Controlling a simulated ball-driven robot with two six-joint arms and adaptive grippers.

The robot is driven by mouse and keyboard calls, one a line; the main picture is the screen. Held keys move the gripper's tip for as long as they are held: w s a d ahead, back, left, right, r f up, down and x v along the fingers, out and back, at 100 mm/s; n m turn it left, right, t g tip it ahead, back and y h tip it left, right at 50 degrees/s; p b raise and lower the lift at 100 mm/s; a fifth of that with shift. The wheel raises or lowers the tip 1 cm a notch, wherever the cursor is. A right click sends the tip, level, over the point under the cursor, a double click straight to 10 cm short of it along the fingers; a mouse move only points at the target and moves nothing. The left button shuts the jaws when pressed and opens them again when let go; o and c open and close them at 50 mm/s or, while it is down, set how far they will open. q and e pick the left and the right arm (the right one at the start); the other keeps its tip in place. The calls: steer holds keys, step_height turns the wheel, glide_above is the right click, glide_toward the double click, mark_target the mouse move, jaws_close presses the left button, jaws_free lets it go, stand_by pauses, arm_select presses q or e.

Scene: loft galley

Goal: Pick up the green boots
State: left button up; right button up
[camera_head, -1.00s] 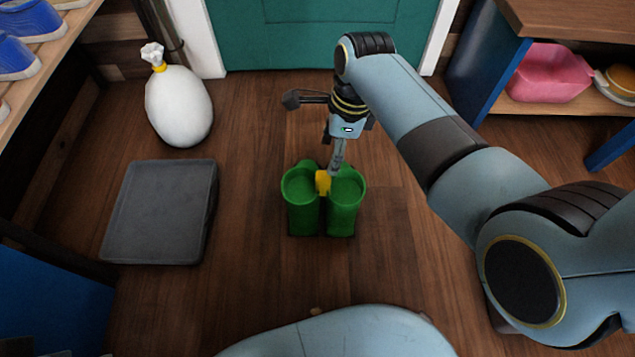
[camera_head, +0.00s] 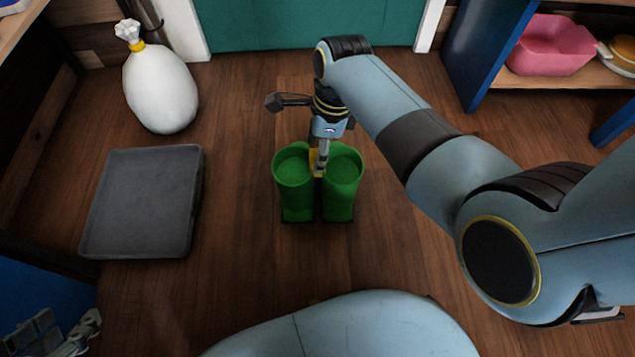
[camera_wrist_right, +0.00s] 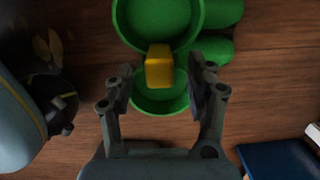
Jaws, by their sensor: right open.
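The pair of green boots (camera_head: 340,195) stands upright on the wooden floor in the middle of the head view, with a yellow tab (camera_wrist_right: 159,66) between the two boots. In the right wrist view the green boots (camera_wrist_right: 125,25) are seen from above. My right gripper (camera_wrist_right: 160,85) is open, with its fingers on either side of the tab and not closed on it. In the head view my right gripper (camera_head: 321,160) is right above the boots and partly hides the tab.
A dark grey tray (camera_head: 140,205) lies on the floor to the left. A white tied sack (camera_head: 160,90) stands behind it. A shelf with a pink bin (camera_head: 550,45) is at the back right. A teal door (camera_head: 310,22) is behind. Floor around the boots is clear.

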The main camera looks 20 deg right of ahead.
steer(key=shift+a+f+b, duration=0.1)
steer(key=shift+f+b, duration=0.3)
steer(key=shift+f, duration=0.45)
arm_select(q)
steer(key=shift+s+d+f+t, duration=0.1)
steer(key=shift+s+f+t, duration=0.05)
steer(key=shift+f+t, duration=0.75)
arm_select(e)
steer(key=shift+f, duration=0.15)
arm_select(q)
steer(key=shift+r, duration=0.15)
arm_select(e)
jaws_close()
